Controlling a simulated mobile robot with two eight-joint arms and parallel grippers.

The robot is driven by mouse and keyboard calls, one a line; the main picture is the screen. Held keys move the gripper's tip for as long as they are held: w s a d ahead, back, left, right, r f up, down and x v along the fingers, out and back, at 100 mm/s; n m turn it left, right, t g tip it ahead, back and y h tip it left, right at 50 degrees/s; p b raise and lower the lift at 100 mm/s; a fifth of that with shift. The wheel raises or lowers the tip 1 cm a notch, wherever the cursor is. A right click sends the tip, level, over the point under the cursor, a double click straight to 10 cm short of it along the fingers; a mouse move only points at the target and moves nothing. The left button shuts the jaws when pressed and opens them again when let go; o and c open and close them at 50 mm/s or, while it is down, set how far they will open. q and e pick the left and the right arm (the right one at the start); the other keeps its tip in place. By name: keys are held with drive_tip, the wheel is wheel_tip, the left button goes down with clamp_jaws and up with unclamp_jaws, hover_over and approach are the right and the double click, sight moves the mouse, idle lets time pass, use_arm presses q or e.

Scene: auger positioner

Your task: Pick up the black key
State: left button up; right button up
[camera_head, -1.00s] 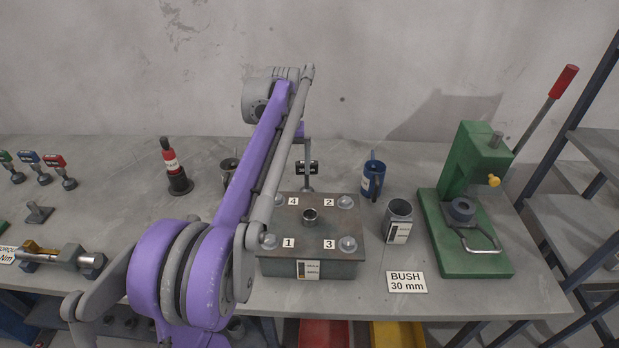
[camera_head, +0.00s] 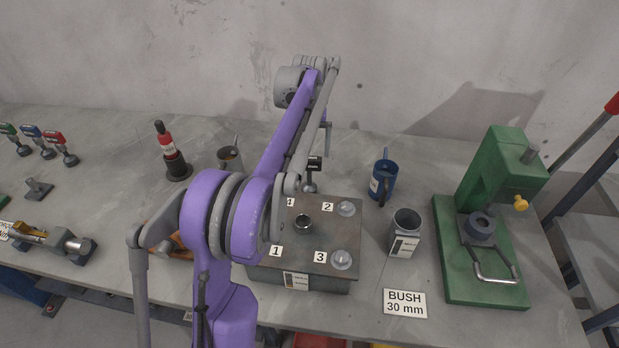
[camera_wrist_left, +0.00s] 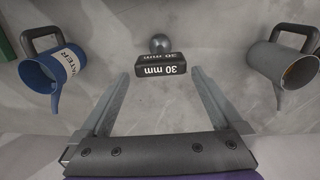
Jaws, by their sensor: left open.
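The black key (camera_head: 314,163) has a black rectangular head with a white label and stands behind the steel block. In the left wrist view the key (camera_wrist_left: 161,66) reads "30 mm", upside down, with a round metal end (camera_wrist_left: 160,43) beyond its head. My left gripper (camera_wrist_left: 161,84) is open, its two fingers apart on either side of the key head's near side, with nothing gripped. In the head view my left gripper (camera_head: 325,140) is by the key, mostly hidden behind my own arm. My right gripper is not in view.
The steel block (camera_head: 318,282) with numbered positions stands in front of the key. A blue mug (camera_head: 383,182) and a grey mug (camera_head: 229,158) flank it. A grey cup (camera_head: 405,232) and green press (camera_head: 485,285) stand right.

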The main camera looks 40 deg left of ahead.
sight(309, 158)
use_arm(q)
drive_tip(key=shift+s+f, duration=0.1)
drive_tip(key=shift+f, duration=2.3)
drive_tip(key=c, duration=1.2)
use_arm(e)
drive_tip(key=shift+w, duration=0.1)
use_arm(q)
drive_tip(key=shift+r, duration=0.15)
drive_tip(key=shift+c, duration=0.2)
